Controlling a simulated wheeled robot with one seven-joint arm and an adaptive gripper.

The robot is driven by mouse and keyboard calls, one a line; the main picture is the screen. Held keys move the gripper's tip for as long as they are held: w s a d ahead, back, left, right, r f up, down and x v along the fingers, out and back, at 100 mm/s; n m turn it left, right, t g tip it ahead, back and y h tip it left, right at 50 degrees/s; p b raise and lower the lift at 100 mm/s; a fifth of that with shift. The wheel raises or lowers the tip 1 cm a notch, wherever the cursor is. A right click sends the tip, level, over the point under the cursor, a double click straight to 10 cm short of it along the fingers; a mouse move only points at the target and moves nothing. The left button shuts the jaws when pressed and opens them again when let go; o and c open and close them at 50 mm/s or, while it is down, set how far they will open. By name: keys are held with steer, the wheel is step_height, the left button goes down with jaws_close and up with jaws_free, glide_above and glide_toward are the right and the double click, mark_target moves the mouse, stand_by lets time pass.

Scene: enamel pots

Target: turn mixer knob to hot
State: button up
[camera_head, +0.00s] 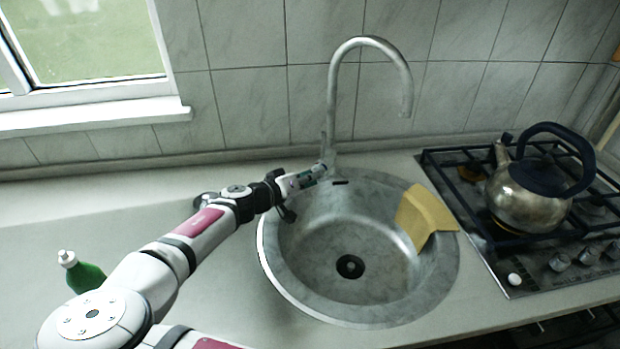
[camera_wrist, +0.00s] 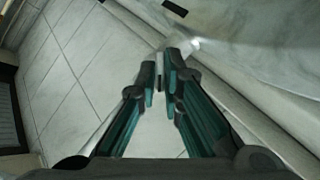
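The grey metal mixer tap (camera_head: 331,110) rises behind the round sink (camera_head: 285,275), its spout arching to the right. A thin upright piece at the left of the tap's base looks like the mixer knob (camera_head: 323,146). My gripper (camera_head: 322,169) is at the tap's base, just below that piece, reaching in from the left. In the wrist view my gripper's teal-lined fingers (camera_wrist: 161,80) are close together. A narrow grey piece, seemingly the knob (camera_wrist: 158,66), shows between their tips. Whether both fingers press on it is unclear.
A yellow cloth (camera_head: 425,215) hangs over the sink's right rim. A metal kettle (camera_head: 530,200) stands on the gas hob (camera_head: 520,272) at right. A green bottle (camera_head: 85,277) stands at left on the counter (camera_head: 40,235). The tiled wall (camera_head: 245,105) is close behind the tap.

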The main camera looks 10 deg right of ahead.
steer(key=o, duration=0.3)
steer(key=shift+o, duration=0.2)
steer(key=shift+a, duration=0.1)
steer(key=v, duration=1.1)
steer(key=shift+s+a, duration=0.25)
steer(key=shift+a, duration=0.05)
steer(key=shift+r, duration=0.1)
steer(key=shift+d, duration=0.1)
